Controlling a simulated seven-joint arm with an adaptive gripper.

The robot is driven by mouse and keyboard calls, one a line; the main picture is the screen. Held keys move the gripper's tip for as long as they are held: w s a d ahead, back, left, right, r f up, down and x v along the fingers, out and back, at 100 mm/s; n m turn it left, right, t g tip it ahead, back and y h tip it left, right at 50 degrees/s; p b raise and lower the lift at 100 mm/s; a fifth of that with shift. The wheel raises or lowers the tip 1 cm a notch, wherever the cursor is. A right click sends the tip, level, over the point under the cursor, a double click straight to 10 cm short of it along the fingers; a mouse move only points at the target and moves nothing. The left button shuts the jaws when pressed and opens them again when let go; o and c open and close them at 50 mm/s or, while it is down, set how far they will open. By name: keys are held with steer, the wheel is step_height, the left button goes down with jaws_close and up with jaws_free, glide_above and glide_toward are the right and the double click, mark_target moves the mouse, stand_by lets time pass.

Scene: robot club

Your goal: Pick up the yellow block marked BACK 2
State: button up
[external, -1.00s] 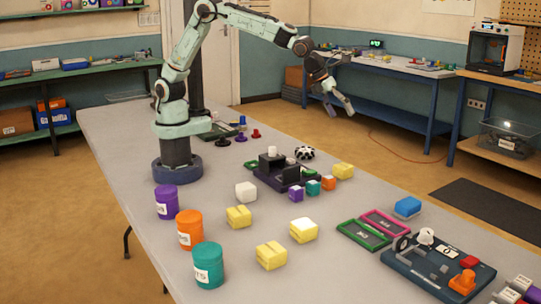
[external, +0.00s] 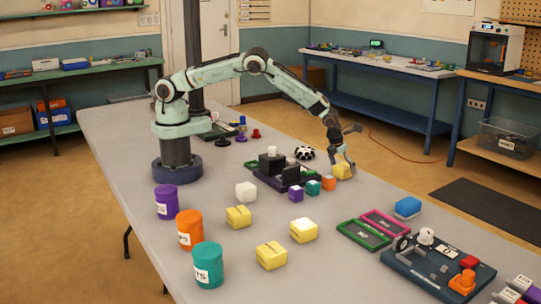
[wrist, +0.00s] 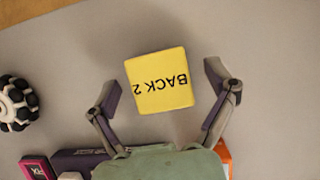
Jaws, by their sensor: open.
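The yellow block marked BACK 2 (wrist: 160,80) lies on the grey table in the wrist view, its label upside down there. It also shows in the external view (external: 341,172), at the far right of the dark device. My gripper (wrist: 160,82) is open, with one finger on each side of the block and visible gaps to both. In the external view my gripper (external: 343,157) is low, right at the block, and partly in front of it. Other yellow blocks (external: 238,217), (external: 271,255) and a pale-topped yellow block (external: 303,230) stand nearer the camera.
A black-and-white wheel (wrist: 17,102) lies left of the block in the wrist view. An orange cube (external: 328,183), a teal cube (external: 313,187) and a purple cube (external: 296,194) stand close by. The dark device (external: 285,175) is beside them. The table's far edge is near the block.

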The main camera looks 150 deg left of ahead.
steer(key=c, duration=1.3)
steer(key=shift+o, duration=0.2)
